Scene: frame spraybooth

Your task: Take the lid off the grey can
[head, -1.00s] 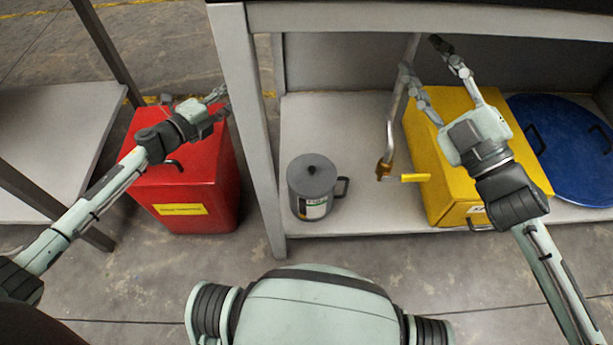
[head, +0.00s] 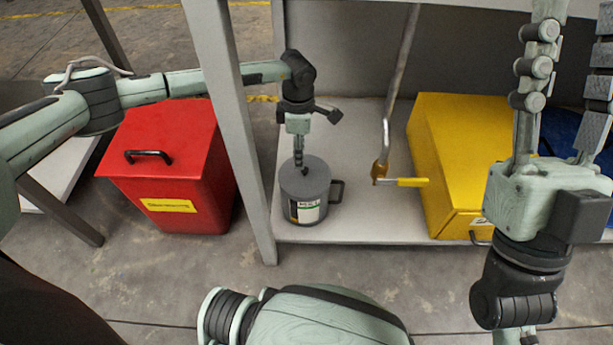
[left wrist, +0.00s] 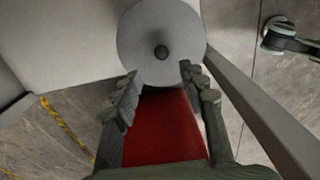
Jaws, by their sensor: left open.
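The grey can (head: 303,212) stands upright on the white lower shelf, with a black side handle and a label. Its round grey lid (head: 317,178) is on top. In the left wrist view the lid (left wrist: 140,48) shows from above with a dark knob (left wrist: 161,52) at its centre. My left gripper (head: 299,168) is over the can, its fingers pointing down at the lid; the knob is hidden behind them in the head view. In the left wrist view this gripper (left wrist: 158,70) is open, fingertips apart near the lid's edge. My right gripper (head: 572,60) is open and empty at the right.
A red bin (head: 180,150) stands left of the grey bench leg (head: 225,110). A hanging pipe with a yellow-handled tap (head: 412,182) is right of the can. A yellow box (head: 450,150) and a blue lid (head: 560,130) lie farther right. The shelf (head: 360,215) is clear around the can.

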